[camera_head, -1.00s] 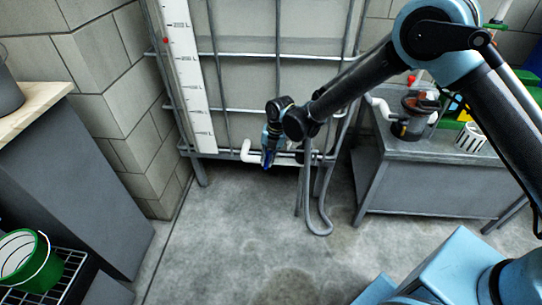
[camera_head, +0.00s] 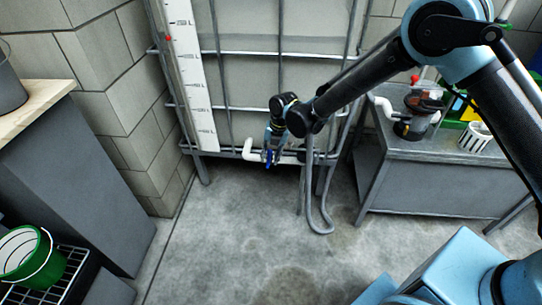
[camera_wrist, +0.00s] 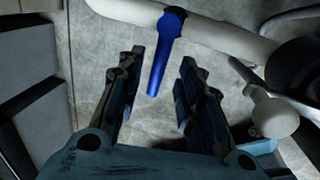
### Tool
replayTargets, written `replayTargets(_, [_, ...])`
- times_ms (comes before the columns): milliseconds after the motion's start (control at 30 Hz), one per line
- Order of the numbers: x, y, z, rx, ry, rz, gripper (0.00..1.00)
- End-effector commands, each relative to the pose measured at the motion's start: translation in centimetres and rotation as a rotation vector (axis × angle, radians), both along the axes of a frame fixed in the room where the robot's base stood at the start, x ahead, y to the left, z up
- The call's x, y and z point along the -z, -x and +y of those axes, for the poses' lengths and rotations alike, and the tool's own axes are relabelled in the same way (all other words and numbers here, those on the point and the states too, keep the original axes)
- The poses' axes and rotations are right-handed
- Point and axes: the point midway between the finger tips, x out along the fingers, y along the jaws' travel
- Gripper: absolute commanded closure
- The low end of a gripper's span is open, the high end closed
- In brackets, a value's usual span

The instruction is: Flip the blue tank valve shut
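The blue valve handle (camera_wrist: 164,52) hangs from a white pipe (camera_wrist: 212,34) at the top of the wrist view. It is a straight lever with its free end pointing down, toward my gripper. In the head view, a small part of the handle (camera_head: 268,159) shows below my gripper, at the white outlet pipe at the foot of the tank (camera_head: 252,90). My gripper (camera_wrist: 158,74) is open, with one finger on each side of the handle's lower end. I see gaps on both sides and cannot tell the depth between fingers and handle.
A metal frame surrounds the tank, with a ruler (camera_head: 193,85) at its left. Grey hoses (camera_head: 313,190) hang to the gripper's right. A grey bench (camera_head: 435,150) with a filter pump (camera_head: 417,112) stands right. A green bucket (camera_head: 25,255) sits lower left. The middle floor is clear.

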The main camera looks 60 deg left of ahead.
Motion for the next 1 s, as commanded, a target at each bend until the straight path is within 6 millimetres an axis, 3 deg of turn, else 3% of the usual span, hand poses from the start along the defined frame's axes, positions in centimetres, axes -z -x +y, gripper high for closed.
replayTargets(600, [-9.3, -1.5, -1.3, 0.000, 0.000, 0.001, 0.67])
replayTargets(1000, [-10.9, -1.7, -1.4, -0.001, 0.000, 0.001, 0.67])
